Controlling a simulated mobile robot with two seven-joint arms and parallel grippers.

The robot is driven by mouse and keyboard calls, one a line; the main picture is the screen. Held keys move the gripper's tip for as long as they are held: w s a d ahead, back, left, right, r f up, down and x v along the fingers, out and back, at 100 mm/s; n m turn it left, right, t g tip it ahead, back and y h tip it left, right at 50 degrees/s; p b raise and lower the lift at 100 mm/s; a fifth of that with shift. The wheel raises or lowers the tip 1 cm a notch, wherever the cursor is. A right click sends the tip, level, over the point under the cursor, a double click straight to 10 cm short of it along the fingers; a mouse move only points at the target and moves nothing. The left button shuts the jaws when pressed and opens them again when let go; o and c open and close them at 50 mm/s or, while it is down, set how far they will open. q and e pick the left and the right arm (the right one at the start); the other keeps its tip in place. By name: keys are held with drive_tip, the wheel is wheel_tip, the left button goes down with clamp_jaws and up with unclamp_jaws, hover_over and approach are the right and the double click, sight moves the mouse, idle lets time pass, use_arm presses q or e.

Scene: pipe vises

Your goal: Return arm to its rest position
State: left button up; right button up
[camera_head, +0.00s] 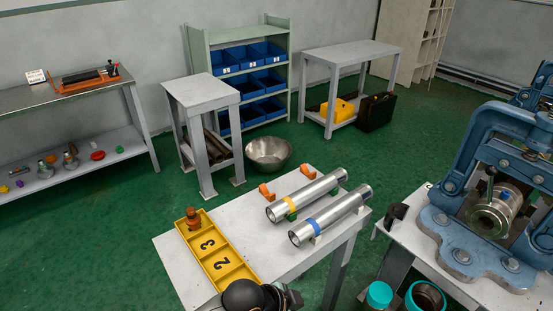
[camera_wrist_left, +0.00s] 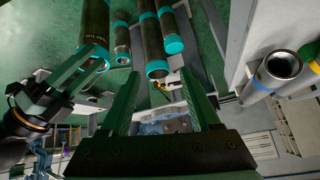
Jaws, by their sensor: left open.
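My left gripper (camera_wrist_left: 158,76) is open in the left wrist view. Its two green fingers stand well apart, with nothing held between them. Beyond the fingers are several dark pipes with teal ends and a blurred blue-grey vise part. In the head view a dark rounded arm part of mine shows at the bottom edge, in front of the small table (camera_head: 262,236); its fingers cannot be made out there. At the left of the wrist view is another dark gripper with green fingers (camera_wrist_left: 72,82), seemingly my right one; whether it is shut is unclear.
On the small table lie a yellow numbered tray (camera_head: 222,262), a yellow-banded pipe (camera_head: 308,196) and a blue-banded pipe (camera_head: 331,216). A blue vise (camera_head: 450,235) stands on the right table, holding a metal pipe piece (camera_head: 493,212). A metal bowl (camera_head: 268,153) sits on the floor behind.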

use_arm(q)
drive_tip(key=s+a+f+n+t+y, duration=0.1)
drive_tip(key=s+a+f+n+t, duration=0.1)
drive_tip(key=a, duration=0.5)
drive_tip(key=s+a+f+n+t+y+p, duration=0.1)
drive_tip(key=s+a+f+n+t, duration=0.1)
drive_tip(key=s+a+n, duration=0.2)
drive_tip(key=s+a+f+n+t+y+p, duration=0.1)
drive_tip(key=s+a+f+n+t+y, duration=0.1)
drive_tip(key=a+n, duration=0.4)
drive_tip(key=s+a+f, duration=0.1)
drive_tip(key=s+a, duration=0.1)
drive_tip(key=a, duration=0.3)
drive_tip(key=shift+n, duration=0.4)
drive_tip(key=shift+f, duration=0.1)
